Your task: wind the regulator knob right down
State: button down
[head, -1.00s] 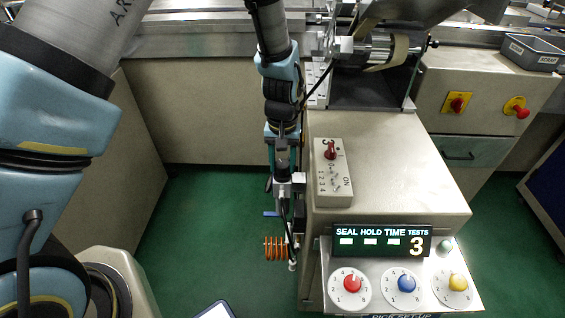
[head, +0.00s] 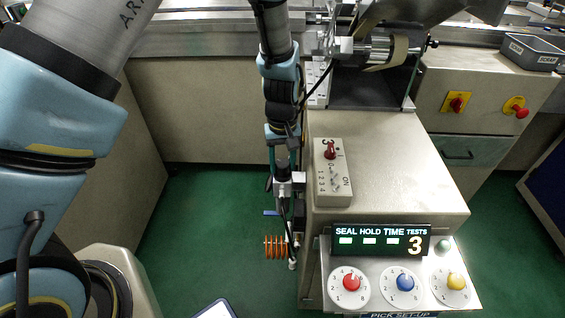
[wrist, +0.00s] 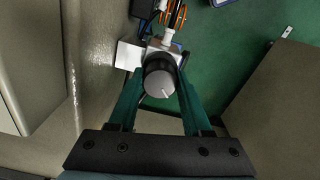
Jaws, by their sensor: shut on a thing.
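The regulator knob (wrist: 162,80) is dark and round with a grey top face and a white pointer line. In the wrist view it sits on a pale metal block between the two green fingers of my gripper (wrist: 161,84). The fingers are shut on its sides. In the head view my gripper (head: 283,160) points down at the regulator body (head: 291,185), beside the left side of the beige machine. The knob is mostly hidden there by the fingers. An orange coiled hose (head: 275,247) hangs below the regulator.
The beige machine (head: 400,180) stands close to the right of my gripper. A switch box (head: 333,187) lies on top. A lit display (head: 381,241) reads 3 under TESTS, above red, blue and yellow dials. Green floor (head: 205,215) is open at left.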

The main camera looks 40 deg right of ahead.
aim_at(282, 163)
jog(key=shift+c, duration=1.7)
grip_release()
notch_tip(282, 163, up, 11)
jog(key=b, duration=0.1)
jog(key=shift+f, duration=0.1)
jog(key=w+a+r+n, duration=0.1)
jog(key=w+a+r, duration=0.1)
jog(key=w+a, duration=0.35)
jog(key=w+a+r+n, duration=0.1)
jog(key=w+a+r, duration=0.1)
jog(key=a, duration=0.6)
jog(key=w+a+r, duration=0.2)
jog(key=w+a, duration=0.2)
jog(key=a, duration=0.3)
jog(key=s+a+r+n+p, duration=0.1)
jog(key=a, duration=0.9)
jog(key=s+a+r+n+t, duration=0.1)
jog(key=a+r, duration=0.1)
jog(key=a, duration=0.8)
jog(key=shift+s+r+t+p, duration=0.15)
jog(key=shift+t+p, duration=0.15)
jog(key=shift+p, duration=0.1)
